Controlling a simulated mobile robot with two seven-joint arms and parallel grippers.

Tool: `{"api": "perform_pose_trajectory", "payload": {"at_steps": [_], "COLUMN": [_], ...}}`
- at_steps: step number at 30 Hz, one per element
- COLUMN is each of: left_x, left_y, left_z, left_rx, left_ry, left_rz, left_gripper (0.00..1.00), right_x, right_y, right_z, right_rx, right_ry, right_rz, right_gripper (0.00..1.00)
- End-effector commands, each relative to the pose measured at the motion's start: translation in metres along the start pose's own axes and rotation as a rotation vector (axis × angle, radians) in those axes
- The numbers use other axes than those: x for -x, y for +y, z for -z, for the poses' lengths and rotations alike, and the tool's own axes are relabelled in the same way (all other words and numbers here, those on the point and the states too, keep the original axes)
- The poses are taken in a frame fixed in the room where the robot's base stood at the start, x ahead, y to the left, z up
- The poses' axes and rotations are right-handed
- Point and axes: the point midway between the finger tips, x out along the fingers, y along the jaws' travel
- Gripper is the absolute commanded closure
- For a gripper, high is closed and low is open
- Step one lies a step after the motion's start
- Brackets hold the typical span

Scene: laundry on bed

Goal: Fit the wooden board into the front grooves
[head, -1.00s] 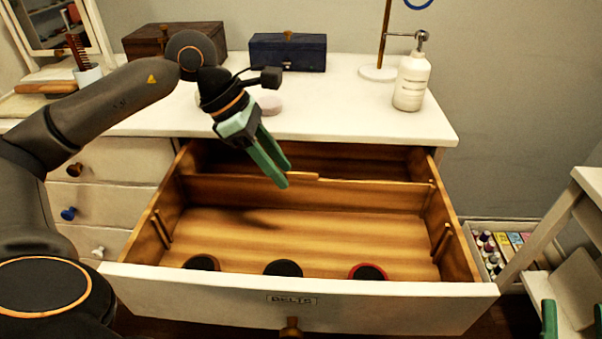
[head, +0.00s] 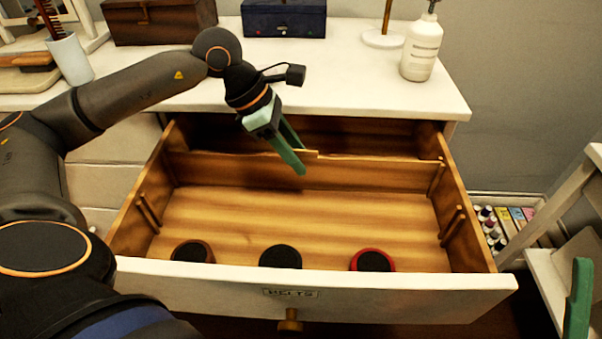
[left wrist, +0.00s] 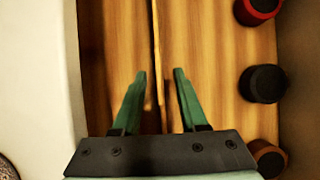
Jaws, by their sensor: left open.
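The wooden board (head: 350,174) stands upright across the rear part of the open drawer, with a small raised piece along its top edge. The front grooves show as paired wooden strips on the left wall (head: 148,213) and right wall (head: 451,226); the board is behind them. My left gripper (head: 300,163) is open at the board's top edge. In the left wrist view the board (left wrist: 156,60) shows as a thin edge between the two green fingers (left wrist: 160,85), neither clearly touching it. One green finger of my right gripper (head: 577,300) shows at the far right.
Three rolled belts, brown (head: 193,252), black (head: 280,257) and red-rimmed (head: 372,260), lie along the drawer front (head: 400,295). The drawer floor between them and the board is clear. A soap bottle (head: 422,50) and boxes stand on the dresser top.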

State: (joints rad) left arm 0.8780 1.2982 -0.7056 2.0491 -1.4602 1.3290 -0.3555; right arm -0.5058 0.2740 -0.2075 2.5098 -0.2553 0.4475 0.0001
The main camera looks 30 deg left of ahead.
Motion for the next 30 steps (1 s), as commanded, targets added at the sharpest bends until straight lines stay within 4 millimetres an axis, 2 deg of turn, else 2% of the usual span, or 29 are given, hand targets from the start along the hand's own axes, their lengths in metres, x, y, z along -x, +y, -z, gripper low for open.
{"api": "perform_pose_trajectory", "payload": {"at_steps": [9, 18, 30], "left_x": [-0.045, -0.050, -0.049], "left_y": [-0.001, 0.000, 0.000], "left_z": [0.001, 0.000, 0.001], "left_rx": [-0.001, 0.000, 0.000], "left_ry": [-0.001, 0.000, 0.000], "left_rz": [0.001, 0.000, 0.000], "left_gripper": [0.57, 0.57, 1.00], "right_x": [0.009, 0.009, 0.009], "right_y": [-0.006, -0.006, -0.006], "right_z": [-0.009, -0.009, -0.009], "right_rx": [-0.020, -0.024, -0.023], "right_ry": [-0.004, -0.005, -0.005], "right_rz": [0.001, 0.001, 0.001], "right_gripper": [0.50, 0.50, 0.50]}}
